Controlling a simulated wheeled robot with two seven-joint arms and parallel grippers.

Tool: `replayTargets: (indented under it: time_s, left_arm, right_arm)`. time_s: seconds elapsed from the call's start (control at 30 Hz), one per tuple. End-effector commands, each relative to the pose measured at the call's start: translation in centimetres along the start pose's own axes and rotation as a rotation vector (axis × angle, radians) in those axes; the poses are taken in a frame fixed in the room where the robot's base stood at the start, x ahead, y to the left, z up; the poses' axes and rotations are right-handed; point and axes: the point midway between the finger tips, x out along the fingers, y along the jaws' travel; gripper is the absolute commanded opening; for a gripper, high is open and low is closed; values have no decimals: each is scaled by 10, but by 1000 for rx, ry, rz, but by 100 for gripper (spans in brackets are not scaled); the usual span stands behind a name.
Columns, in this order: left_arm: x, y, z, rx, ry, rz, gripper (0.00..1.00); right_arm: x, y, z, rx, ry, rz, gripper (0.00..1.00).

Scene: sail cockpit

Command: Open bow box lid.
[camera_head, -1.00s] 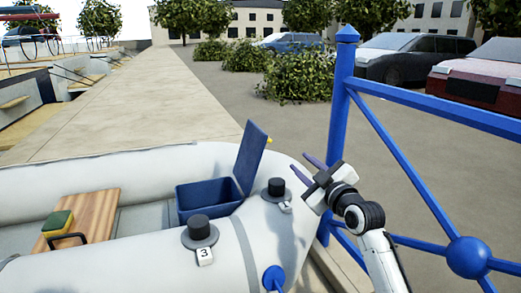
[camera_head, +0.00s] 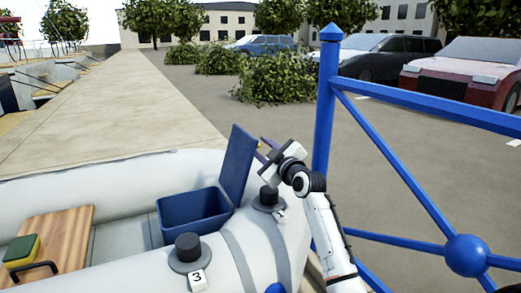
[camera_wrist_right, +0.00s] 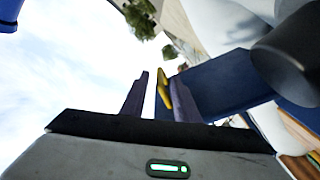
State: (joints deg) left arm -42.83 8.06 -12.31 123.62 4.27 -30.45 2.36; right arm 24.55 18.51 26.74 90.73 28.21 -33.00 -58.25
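The blue bow box (camera_head: 193,211) sits in the bow of the grey inflatable boat. Its blue lid (camera_head: 237,163) stands raised, nearly upright, on the box's right side. The lid also fills part of the right wrist view (camera_wrist_right: 228,82). A yellow tab (camera_wrist_right: 163,90) is at the lid's edge. My right gripper (camera_head: 265,150) is beside the lid's upper right edge. In the wrist view its two dark fingers (camera_wrist_right: 157,98) are apart, with the yellow tab between them, nearer the right finger. Contact cannot be told. My left gripper is out of view.
Black-capped round fittings (camera_head: 188,249) stand on the boat's tube (camera_head: 240,255), one near my right arm. A blue railing (camera_head: 325,105) rises just right of that arm. A wooden seat (camera_head: 62,240) holds a green and yellow sponge (camera_head: 21,251). The quay lies behind.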

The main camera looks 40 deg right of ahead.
Motion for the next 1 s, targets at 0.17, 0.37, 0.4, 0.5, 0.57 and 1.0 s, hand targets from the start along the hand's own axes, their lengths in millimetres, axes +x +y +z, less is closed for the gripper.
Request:
replayTargets:
  time_s: [0.17,0.37,0.4,0.5,0.57,1.0]
  left_arm:
    - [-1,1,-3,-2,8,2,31]
    - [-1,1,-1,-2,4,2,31]
    - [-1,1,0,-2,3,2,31]
    - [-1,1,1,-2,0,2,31]
    - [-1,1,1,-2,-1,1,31]
    - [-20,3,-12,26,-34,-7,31]
  right_arm:
    - [6,0,0,0,0,0,28]
    - [6,0,0,0,0,0,28]
    - [6,0,0,0,0,0,21]
    - [6,1,0,0,1,1,4]
    - [6,1,-1,0,1,2,0]
    - [6,-2,-36,-151,2,3,0]
